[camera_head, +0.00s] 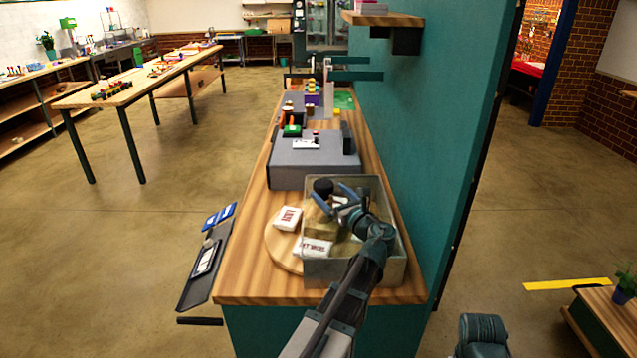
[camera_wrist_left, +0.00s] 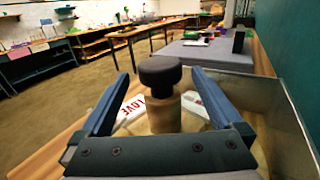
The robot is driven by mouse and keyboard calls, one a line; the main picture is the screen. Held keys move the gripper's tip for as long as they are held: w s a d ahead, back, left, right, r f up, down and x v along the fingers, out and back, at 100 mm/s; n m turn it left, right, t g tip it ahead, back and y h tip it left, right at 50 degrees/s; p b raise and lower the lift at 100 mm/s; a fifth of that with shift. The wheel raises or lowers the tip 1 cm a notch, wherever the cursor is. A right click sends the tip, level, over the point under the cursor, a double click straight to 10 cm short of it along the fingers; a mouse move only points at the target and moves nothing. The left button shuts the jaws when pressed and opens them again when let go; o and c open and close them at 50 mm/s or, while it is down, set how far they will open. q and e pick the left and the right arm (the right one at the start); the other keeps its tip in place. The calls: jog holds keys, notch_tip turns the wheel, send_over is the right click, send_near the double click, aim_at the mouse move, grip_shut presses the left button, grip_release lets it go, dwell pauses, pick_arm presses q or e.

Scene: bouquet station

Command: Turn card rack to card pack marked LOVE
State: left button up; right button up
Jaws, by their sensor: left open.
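The card rack is a round wooden disc (camera_head: 276,250) with a tan block (camera_head: 320,222) and a black knob (camera_head: 323,186) on top. The knob also shows in the wrist view (camera_wrist_left: 160,76). A white pack (camera_head: 288,218) with red letters lies at the disc's left; in the wrist view this pack reads LOVE (camera_wrist_left: 132,109). Another white pack (camera_head: 316,248), seemingly marked GET WELL, is at the near side. My left gripper (camera_head: 330,194) is open, its fingers on either side of the knob with gaps visible in the wrist view.
A grey see-through-walled bin (camera_head: 352,274) overlaps the disc's right part in the head view. A grey box (camera_head: 300,174) stands behind on the wooden counter (camera_head: 240,280). A teal wall (camera_head: 430,130) closes the right side. A dark side tray (camera_head: 196,288) hangs at left.

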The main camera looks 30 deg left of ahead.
aim_at(318, 182)
pick_arm(q)
jog(key=x, duration=0.7)
jog(key=shift+w+a, duration=0.1)
jog(key=shift+a, duration=0.1)
grip_shut()
